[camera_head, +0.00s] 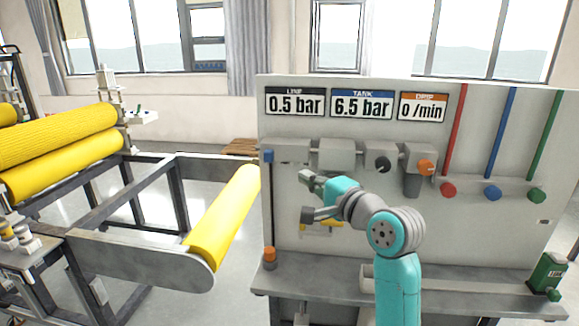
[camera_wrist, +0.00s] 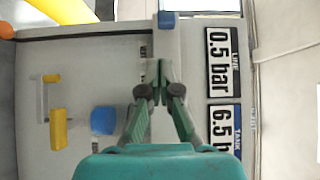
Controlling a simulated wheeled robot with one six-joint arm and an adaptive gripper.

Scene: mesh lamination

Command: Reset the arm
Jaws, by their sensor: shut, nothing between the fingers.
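My arm (camera_head: 398,285) is teal and grey and reaches up and left in front of the grey panel (camera_head: 470,250). My gripper (camera_head: 305,177) is at the panel's left half, below the row of grey units. In the wrist view my gripper (camera_wrist: 161,66) has its fingertips together with nothing between them. A blue knob (camera_wrist: 104,120) and a yellow handle (camera_wrist: 58,128) show left of the fingers in the wrist view. The arm hides part of the panel behind it.
Signs read 0.5 bar (camera_head: 295,104), 6.5 bar (camera_head: 361,105) and 0 /min (camera_head: 423,107). Red (camera_head: 448,190), blue (camera_head: 492,193) and green (camera_head: 537,195) knobs sit at right. A yellow roller (camera_head: 224,220) stands left of the panel.

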